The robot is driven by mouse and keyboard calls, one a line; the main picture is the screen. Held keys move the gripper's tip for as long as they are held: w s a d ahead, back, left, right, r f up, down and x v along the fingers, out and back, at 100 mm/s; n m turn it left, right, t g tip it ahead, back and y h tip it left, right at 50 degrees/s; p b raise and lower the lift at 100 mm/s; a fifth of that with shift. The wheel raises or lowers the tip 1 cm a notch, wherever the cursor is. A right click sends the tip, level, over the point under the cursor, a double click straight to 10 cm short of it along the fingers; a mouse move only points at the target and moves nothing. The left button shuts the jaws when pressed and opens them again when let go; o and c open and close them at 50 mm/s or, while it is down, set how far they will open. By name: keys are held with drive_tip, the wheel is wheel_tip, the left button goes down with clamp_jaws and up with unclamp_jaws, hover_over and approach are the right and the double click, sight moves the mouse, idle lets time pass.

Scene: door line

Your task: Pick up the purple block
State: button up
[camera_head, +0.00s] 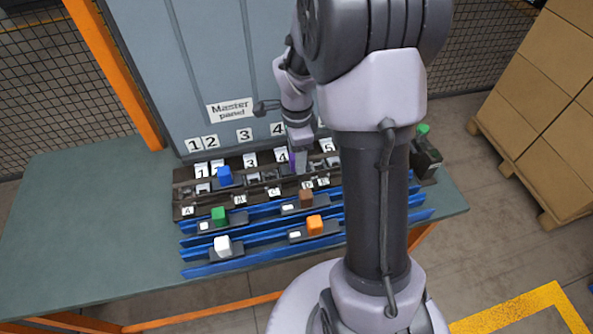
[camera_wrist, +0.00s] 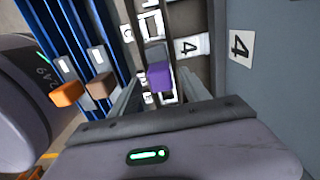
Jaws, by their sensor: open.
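The purple block (camera_wrist: 159,76) shows in the wrist view between the two fingers of my gripper (camera_wrist: 160,80), near slot label 4 (camera_wrist: 189,46). The fingers are open, one on each side of it; whether they touch it I cannot tell. In the head view only a thin purple sliver of the block (camera_head: 292,161) shows beside my gripper (camera_head: 300,157), at the dark slotted rack (camera_head: 264,178). The rest of the block is hidden by my gripper.
A blue block (camera_head: 224,175) stands on the rack to the left. Green (camera_head: 218,214), brown (camera_head: 305,197), orange (camera_head: 314,224) and white (camera_head: 222,244) blocks stand on carriers along blue rails. The grey master panel (camera_head: 215,70) rises behind. The table's left (camera_head: 90,230) is clear.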

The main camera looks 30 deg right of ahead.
drive_tip(key=shift+f, duration=0.6)
drive_tip(key=shift+r, duration=0.15)
drive_tip(key=shift+c, duration=0.4)
clamp_jaws()
